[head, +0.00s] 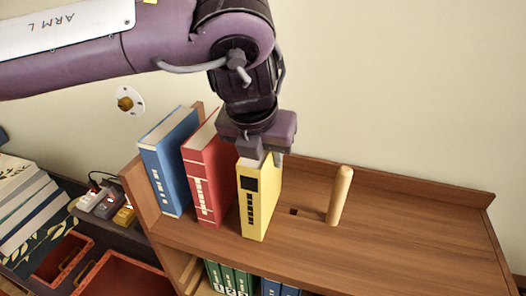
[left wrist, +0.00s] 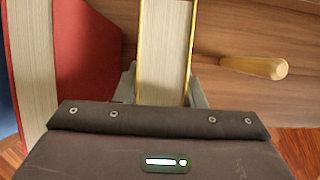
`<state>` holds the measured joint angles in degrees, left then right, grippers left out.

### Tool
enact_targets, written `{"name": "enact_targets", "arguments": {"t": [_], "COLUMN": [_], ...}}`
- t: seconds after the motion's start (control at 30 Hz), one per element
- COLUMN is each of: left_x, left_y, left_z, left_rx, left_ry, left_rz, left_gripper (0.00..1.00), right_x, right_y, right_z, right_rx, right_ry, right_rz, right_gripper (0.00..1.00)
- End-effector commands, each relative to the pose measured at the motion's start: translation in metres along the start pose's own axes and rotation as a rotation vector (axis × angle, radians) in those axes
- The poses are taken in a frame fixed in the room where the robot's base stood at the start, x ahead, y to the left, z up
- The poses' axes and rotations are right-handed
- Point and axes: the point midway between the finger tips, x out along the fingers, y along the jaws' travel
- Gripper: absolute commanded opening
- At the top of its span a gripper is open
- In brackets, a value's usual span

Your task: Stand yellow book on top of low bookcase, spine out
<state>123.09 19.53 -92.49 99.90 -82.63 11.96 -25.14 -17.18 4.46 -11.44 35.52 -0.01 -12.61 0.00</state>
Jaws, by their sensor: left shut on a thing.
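The yellow book (head: 258,199) stands upright on the top board of the low bookcase (head: 400,243), its spine with dark lettering facing the front. It is just right of the red book, with a narrow gap at the front. My left gripper (head: 262,152) is above it, shut on its upper part. In the left wrist view the page block of the yellow book (left wrist: 165,50) lies between the two fingers (left wrist: 163,88). Whether its bottom edge fully touches the board is hard to tell. My right gripper is not in view.
A red book (head: 207,182) and a blue book (head: 168,165) stand to the left, leaning slightly. A wooden peg (head: 340,196) rises from the board to the right. The board's right part is clear.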

Motion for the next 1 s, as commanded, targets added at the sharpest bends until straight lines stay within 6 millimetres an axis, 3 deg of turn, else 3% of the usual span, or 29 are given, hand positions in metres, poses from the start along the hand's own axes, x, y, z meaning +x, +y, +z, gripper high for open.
{"name": "enact_targets", "arguments": {"t": [0.37,0.4,0.57,0.87,1.0], "left_x": [0.003,0.003,0.003,0.004,-0.01], "left_y": [0.0,0.0,0.0,0.0,0.0], "left_z": [-0.001,-0.001,-0.001,-0.002,-0.001], "left_rx": [-0.001,-0.001,-0.001,0.001,0.0], "left_ry": [-0.004,-0.004,-0.003,0.002,-0.003], "left_rz": [-0.002,-0.002,-0.001,0.001,0.001], "left_gripper": [0.0,0.39,0.6,0.62,0.62], "right_x": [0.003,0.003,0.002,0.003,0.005], "right_y": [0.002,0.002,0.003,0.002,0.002], "right_z": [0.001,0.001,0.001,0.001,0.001], "right_rx": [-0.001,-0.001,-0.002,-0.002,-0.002], "right_ry": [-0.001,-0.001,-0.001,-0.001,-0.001], "right_rz": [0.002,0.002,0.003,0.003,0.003], "right_gripper": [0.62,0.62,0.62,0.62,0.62]}}
